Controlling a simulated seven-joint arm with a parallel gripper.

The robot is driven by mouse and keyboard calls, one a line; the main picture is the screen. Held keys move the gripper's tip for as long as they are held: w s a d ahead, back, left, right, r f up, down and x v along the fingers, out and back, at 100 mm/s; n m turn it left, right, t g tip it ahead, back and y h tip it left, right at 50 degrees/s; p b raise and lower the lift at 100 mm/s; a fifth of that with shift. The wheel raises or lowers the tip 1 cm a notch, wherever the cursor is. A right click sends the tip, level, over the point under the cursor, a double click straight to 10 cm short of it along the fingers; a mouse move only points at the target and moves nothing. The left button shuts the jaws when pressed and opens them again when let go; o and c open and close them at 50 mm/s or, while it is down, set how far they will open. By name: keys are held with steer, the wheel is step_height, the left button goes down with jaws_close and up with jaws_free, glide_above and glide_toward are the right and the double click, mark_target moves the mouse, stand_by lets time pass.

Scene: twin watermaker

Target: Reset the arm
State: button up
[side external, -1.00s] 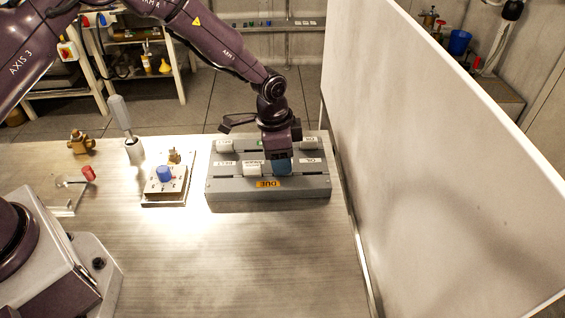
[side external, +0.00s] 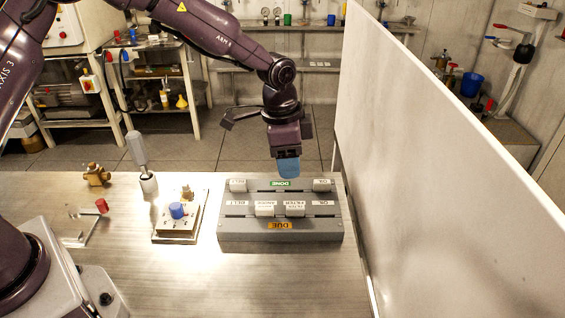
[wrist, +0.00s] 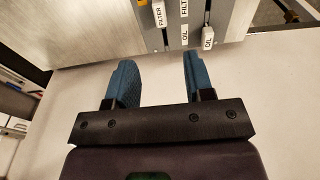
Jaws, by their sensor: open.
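My gripper (side external: 288,170), with blue fingers, hangs above the far edge of the grey slotted board, apart from it. In the wrist view its two fingers (wrist: 158,72) are spread with nothing between them. The grey board (side external: 232,228) has a green DONE label (side external: 281,183) at the back and an orange DUE label (side external: 280,225) at the front. White sliding blocks sit at the back left (side external: 238,185) and back right (side external: 322,185). Two more, front left (side external: 265,209) and front right (side external: 295,209), stand side by side in the front row.
A white panel (side external: 440,120) stands close along the right. Left of the board are a plate with a blue knob (side external: 177,210), a grey-handled lever (side external: 137,149), a brass fitting (side external: 96,174) and a red-capped part (side external: 101,206). The front tabletop (side external: 210,280) is clear.

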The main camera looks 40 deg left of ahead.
steer(key=s+a+r+n+t, duration=0.1)
steer(key=s+a+r+n, duration=0.2)
steer(key=s+r, duration=0.3)
steer(key=s+a+r+n+t, duration=0.2)
steer(key=s+r, duration=0.4)
steer(key=s, duration=0.6)
steer(key=s+a+r+n+t+y, duration=0.1)
steer(key=s+a+r+n, duration=0.3)
steer(key=s, duration=0.5)
step_height(320, 180, up, 2)
steer(key=shift+a+r+t, duration=0.25)
steer(key=shift+a+t, duration=0.05)
steer(key=shift+a, duration=0.2)
steer(key=shift+s, duration=0.1)
